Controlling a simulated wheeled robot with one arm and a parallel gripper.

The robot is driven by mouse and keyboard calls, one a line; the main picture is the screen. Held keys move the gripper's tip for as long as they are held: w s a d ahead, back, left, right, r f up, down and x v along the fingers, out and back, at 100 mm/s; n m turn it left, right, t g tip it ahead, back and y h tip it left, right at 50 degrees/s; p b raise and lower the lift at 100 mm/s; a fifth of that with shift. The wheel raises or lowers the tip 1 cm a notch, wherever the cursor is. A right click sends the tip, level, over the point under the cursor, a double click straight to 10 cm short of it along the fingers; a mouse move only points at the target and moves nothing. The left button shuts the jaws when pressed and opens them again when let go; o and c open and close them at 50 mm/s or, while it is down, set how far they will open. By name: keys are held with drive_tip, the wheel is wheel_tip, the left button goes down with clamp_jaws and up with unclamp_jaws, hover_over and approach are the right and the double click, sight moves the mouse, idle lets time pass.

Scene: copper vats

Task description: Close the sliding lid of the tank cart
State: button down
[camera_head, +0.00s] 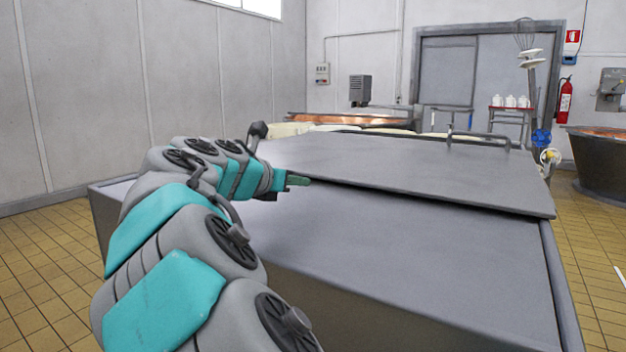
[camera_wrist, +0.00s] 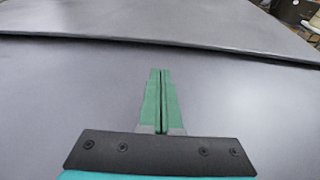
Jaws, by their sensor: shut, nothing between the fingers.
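The tank cart (camera_head: 400,290) is a wide grey metal box in front of me. Its sliding lid (camera_head: 420,170) is a flat grey panel lying slightly above the lower flat top (camera_head: 400,235), toward the far side. A bar handle (camera_head: 478,138) stands at the lid's far right. My gripper (camera_head: 298,180) is shut and empty beside the left end of the lid's near edge. In the wrist view, the green fingertips (camera_wrist: 160,72) lie together over the lower top, short of the lid's edge (camera_wrist: 160,42). Whether they touch anything cannot be told.
Pale material (camera_head: 310,128) shows behind the lid's far edge, with a copper vat (camera_head: 350,120) beyond. Another vat (camera_head: 600,160) stands at the right. A red table (camera_head: 510,110) with white containers is at the back. Tiled floor (camera_head: 40,270) is clear at the left.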

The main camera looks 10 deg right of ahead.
sight(324, 192)
drive_tip(key=x, duration=1.1)
drive_tip(key=shift+r+p, duration=0.2)
drive_tip(key=shift+p, duration=0.2)
drive_tip(key=shift+w+d, duration=0.6)
